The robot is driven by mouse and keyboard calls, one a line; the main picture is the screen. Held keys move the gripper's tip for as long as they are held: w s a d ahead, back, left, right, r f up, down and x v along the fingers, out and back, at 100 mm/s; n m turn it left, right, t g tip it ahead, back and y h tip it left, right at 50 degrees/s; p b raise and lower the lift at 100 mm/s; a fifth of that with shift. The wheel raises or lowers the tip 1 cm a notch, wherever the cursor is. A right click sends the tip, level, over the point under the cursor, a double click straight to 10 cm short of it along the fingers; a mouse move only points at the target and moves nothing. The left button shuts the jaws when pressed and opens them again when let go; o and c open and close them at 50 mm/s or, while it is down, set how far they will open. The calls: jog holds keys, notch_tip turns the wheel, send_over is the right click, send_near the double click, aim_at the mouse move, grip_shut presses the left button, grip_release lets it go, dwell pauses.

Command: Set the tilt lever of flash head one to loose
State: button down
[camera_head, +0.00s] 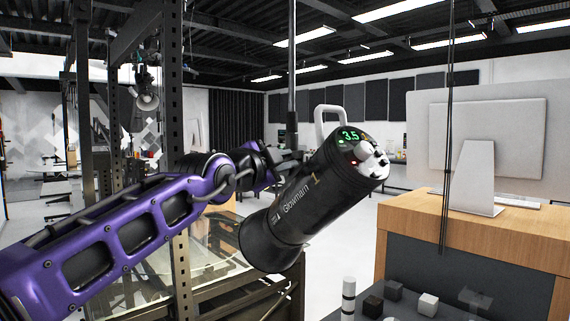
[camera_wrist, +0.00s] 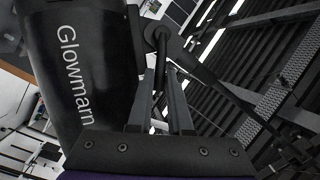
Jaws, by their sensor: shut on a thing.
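The flash head (camera_head: 318,195) is a black cylinder with a lit green "3.5" display and white knobs on its back, hanging tilted at the middle of the head view. Its dark side with the "Glowmarn" lettering fills the left of the wrist view (camera_wrist: 80,65). The tilt lever (camera_wrist: 161,52) is a thin dark rod below a round hub beside the flash head. My gripper (camera_wrist: 162,78) has its fingers shut on the lever. In the head view my gripper (camera_head: 290,158) is small and partly hidden behind the flash head.
A vertical pole (camera_head: 292,80) rises above the flash head. A dark metal post (camera_head: 177,110) stands close to my arm. A wooden desk (camera_head: 480,230) with a monitor is at right. Small blocks (camera_head: 428,304) lie on a dark surface at the lower right.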

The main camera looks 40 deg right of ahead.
jog(key=shift+s+f+m+b, duration=0.1)
jog(key=shift+f+m+b, duration=0.35)
jog(key=shift+b, duration=0.3)
jog(key=shift+h, duration=0.3)
jog(key=shift+r, duration=0.1)
jog(key=c, duration=0.8)
grip_release()
jog(key=shift+c, duration=0.2)
jog(key=shift+r, duration=0.1)
